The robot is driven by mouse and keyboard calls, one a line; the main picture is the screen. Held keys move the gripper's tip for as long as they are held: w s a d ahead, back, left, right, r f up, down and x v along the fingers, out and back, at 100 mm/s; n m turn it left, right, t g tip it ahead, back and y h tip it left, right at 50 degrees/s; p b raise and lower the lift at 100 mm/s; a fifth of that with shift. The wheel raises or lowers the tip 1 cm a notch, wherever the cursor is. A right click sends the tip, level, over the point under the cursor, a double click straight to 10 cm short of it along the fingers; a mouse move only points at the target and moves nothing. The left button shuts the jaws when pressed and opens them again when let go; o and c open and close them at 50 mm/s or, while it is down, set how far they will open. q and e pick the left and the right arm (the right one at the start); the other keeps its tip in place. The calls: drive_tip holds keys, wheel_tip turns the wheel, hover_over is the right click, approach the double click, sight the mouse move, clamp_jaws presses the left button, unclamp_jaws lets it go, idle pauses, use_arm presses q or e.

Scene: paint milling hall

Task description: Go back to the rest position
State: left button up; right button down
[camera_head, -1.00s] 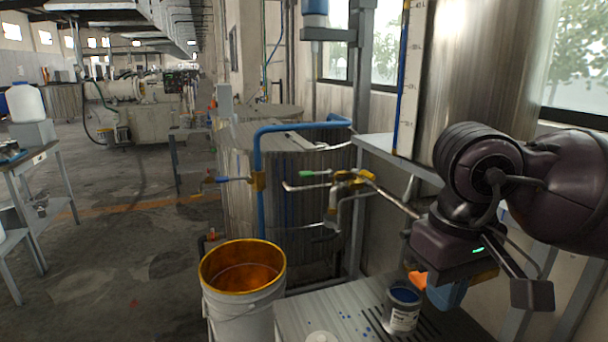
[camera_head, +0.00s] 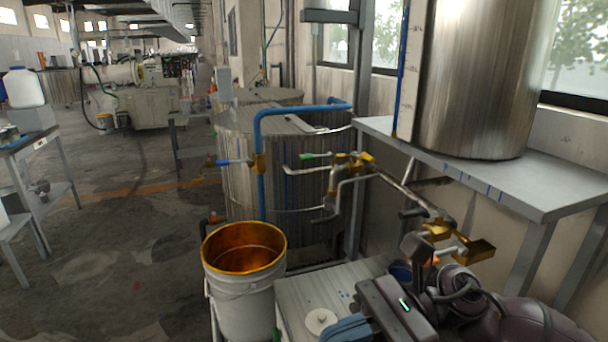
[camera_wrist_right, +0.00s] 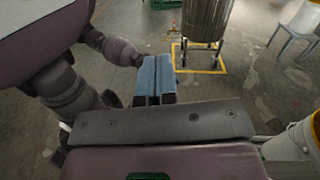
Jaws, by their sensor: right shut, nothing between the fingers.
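My right gripper (camera_head: 346,329) is low over the bench's front part, its blue fingers pointing left and toward the picture's bottom edge. In the right wrist view its two blue fingers (camera_wrist_right: 156,80) lie side by side, shut with nothing between them. My right arm comes in from the lower right. My left gripper is in neither view.
A white bucket (camera_head: 243,298) with orange inside stands left of the bench (camera_head: 300,289). A small blue paint can (camera_head: 400,270) is mostly hidden behind my right wrist. A white lid (camera_head: 320,321) lies near the fingers. Valved pipes (camera_head: 350,160) stand behind.

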drive_tip(key=w+d+f+n+t+h, duration=0.35)
drive_tip(key=d+f+n+t, duration=0.3)
drive_tip(key=n+t, duration=0.8)
drive_tip(key=w+d+f+n+t+h, duration=0.3)
drive_tip(key=w+d+f+n+t, duration=0.45)
drive_tip(key=n, duration=1.05)
drive_tip(key=s+d+f+m+g+h, duration=0.2)
drive_tip(key=s+d+f+m+h, duration=0.2)
drive_tip(key=s+f+m, duration=0.5)
drive_tip(key=s+d+f+m+g+h, duration=0.2)
drive_tip(key=s+d+f+m+h, duration=0.3)
drive_tip(key=s+f+m, duration=0.4)
wheel_tip(320, 180, down, 6)
drive_tip(key=shift+s+d+r+m+h, duration=0.15)
drive_tip(key=shift+s+m+h, duration=0.1)
drive_tip(key=shift+m+h, duration=0.5)
drive_tip(key=shift+w+r, duration=0.1)
